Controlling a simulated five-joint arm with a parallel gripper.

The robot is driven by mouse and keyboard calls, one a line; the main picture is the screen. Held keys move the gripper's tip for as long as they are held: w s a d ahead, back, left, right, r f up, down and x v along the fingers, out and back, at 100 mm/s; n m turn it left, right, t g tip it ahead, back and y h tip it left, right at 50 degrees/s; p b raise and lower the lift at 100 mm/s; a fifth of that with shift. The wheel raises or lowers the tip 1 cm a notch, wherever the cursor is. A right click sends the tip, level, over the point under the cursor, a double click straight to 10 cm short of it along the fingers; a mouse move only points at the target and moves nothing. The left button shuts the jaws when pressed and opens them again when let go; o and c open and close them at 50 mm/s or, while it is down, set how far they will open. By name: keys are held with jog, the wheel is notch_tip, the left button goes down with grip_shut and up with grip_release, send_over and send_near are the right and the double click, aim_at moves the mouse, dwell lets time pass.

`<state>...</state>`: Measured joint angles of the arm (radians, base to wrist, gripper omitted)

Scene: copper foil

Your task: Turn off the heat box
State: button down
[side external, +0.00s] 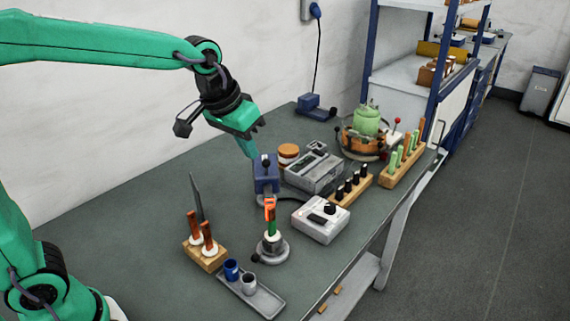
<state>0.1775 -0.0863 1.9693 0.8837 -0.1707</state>
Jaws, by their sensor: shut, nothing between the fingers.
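My gripper (250,150) is shut and empty. It points down above the table, close to the top of a blue upright device (266,177); I cannot tell whether they touch. No box is clearly marked as the heat box. A white box (321,219) with a black knob and a dark slot on its top stands at the table's front, right of the gripper. A larger grey box (314,169) with a small display and top parts stands behind it. The on or off state of either box is too small to tell.
A green and orange pot (366,125), wooden racks of tools (403,165) and a jar (288,152) crowd the right side. A small stand (271,248), a rod rack (204,255) and a cup tray (260,296) are in front. The table's left rear (150,190) is clear.

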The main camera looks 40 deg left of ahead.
jog(key=g, duration=0.1)
send_over(326, 220)
jog(key=s+a, duration=0.2)
jog(key=s, duration=0.3)
notch_tip(326, 220, down, 6)
jog(key=f, duration=0.1)
jog(key=shift+w+d+f, duration=0.2)
jog(key=shift+w+d, duration=0.25)
jog(key=shift+w, duration=0.25)
jog(key=shift+f, duration=0.15)
jog(key=x, duration=1.2)
jog(key=shift+s+f, duration=0.2)
jog(key=shift+s, duration=0.05)
jog(key=shift+d+f, duration=0.1)
jog(key=shift+f, duration=0.6)
jog(key=shift+d+f, duration=0.2)
jog(key=shift+f, duration=0.2)
jog(key=shift+a+r, duration=0.1)
jog(key=shift+a, duration=0.1)
